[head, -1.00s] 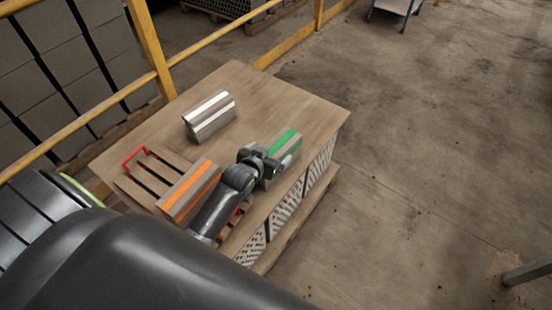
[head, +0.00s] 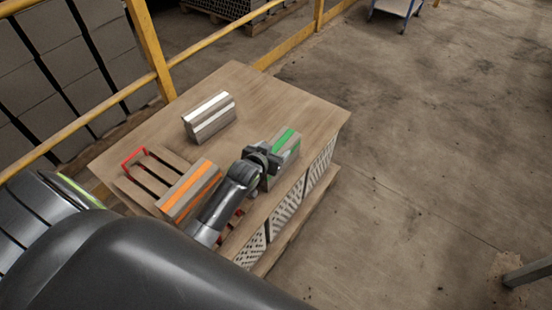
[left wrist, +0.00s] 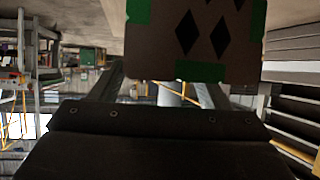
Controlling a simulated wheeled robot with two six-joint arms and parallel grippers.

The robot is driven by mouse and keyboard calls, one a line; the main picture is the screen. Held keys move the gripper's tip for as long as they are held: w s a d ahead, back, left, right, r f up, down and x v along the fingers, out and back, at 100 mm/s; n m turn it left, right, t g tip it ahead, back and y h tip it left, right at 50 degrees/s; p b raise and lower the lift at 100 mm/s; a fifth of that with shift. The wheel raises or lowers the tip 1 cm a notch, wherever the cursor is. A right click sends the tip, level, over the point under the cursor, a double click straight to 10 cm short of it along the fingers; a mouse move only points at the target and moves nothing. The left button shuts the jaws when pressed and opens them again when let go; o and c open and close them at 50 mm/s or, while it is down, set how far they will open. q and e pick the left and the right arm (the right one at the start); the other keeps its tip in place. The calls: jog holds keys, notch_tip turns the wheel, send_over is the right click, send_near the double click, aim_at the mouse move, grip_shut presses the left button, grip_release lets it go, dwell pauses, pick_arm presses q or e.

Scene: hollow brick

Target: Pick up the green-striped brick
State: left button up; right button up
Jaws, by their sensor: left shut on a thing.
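The green-striped brick (head: 287,143) is grey with green stripes and is at the right part of the wooden table top, near its front edge. My left gripper (head: 270,160) is shut on its near end. In the left wrist view the brick (left wrist: 195,45) fills the top middle, showing dark diamond-shaped holes and green corners, with the gripper fingers (left wrist: 160,88) reaching up to it. Whether the brick touches the table is hard to tell. My right gripper is not in view.
A white-striped brick (head: 209,117) stands farther back on the table (head: 270,100). A yellow rail (head: 218,36) runs behind. Open floor lies to the right.

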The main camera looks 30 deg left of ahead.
pick_arm(q)
jog(key=shift+s+f, duration=0.1)
jog(key=shift+f, duration=0.05)
jog(key=c, duration=0.7)
grip_shut()
